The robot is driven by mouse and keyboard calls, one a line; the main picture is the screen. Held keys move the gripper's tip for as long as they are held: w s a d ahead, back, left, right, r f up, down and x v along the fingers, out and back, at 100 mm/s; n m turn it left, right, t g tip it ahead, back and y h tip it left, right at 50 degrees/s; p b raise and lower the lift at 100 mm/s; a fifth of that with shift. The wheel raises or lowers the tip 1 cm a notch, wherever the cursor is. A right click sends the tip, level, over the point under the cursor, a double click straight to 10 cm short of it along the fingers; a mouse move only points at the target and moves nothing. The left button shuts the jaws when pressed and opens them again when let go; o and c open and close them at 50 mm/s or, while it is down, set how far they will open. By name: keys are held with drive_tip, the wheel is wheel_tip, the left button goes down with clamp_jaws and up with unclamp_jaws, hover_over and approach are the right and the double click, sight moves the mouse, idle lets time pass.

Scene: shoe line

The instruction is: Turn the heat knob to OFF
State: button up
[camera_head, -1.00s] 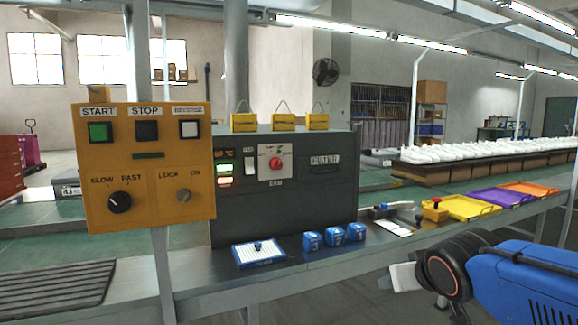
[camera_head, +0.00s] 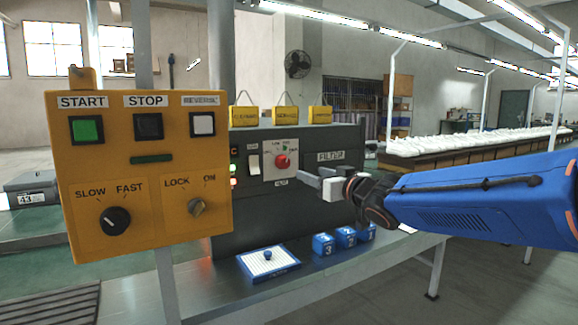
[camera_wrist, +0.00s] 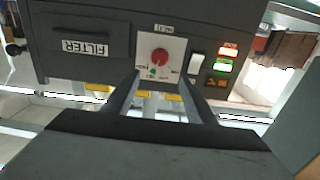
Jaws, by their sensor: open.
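The red heat knob (camera_head: 282,161) sits on a white dial plate (camera_head: 270,171) on the front of the dark grey machine. In the wrist view the red knob (camera_wrist: 160,56) appears upside down, ahead of and between the finger lines. The plate's small lettering is too blurred to read the setting surely. My gripper (camera_head: 312,182) is open and empty, just right of the dial in the head view and apart from the knob. In the wrist view its two fingers (camera_wrist: 160,92) reach toward the lower part of the plate.
A white rocker switch (camera_wrist: 196,64) and lit displays (camera_wrist: 222,67) are beside the dial. The FILTER panel (camera_wrist: 85,47) is on its other side. The yellow control box (camera_head: 150,225) stands in front at left. Blue numbered blocks (camera_head: 323,245) and a blue-edged tray (camera_head: 250,272) lie below.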

sight(286, 164)
drive_tip(key=x, duration=1.5)
drive_tip(key=shift+w+a, duration=0.25)
drive_tip(key=shift+w, duration=0.05)
drive_tip(key=shift+f, duration=0.1)
drive_tip(key=c, duration=1)
